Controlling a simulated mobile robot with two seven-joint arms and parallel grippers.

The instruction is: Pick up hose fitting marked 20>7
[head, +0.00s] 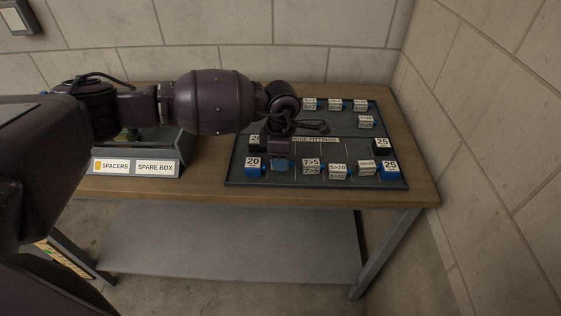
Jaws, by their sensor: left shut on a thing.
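My left gripper (282,147) reaches in from the left over the dark board (236,176) headed "HOSE FITTINGS". It is shut on a small hose fitting (282,164), whose bluish part shows just below the jaws at the front row. The marking on this fitting is hidden or too dark to read, so I cannot tell if it says 20>7. I cannot tell whether it touches the board. To its right stand white-faced fittings marked 7>5 (311,166) and 5>20 (337,171). My right gripper is not in view.
More fittings line the back (334,104) and right side of the board. A bin labelled SPACERS and SPARE BOX (155,168) stands left. Walls enclose the table's (412,160) back and right.

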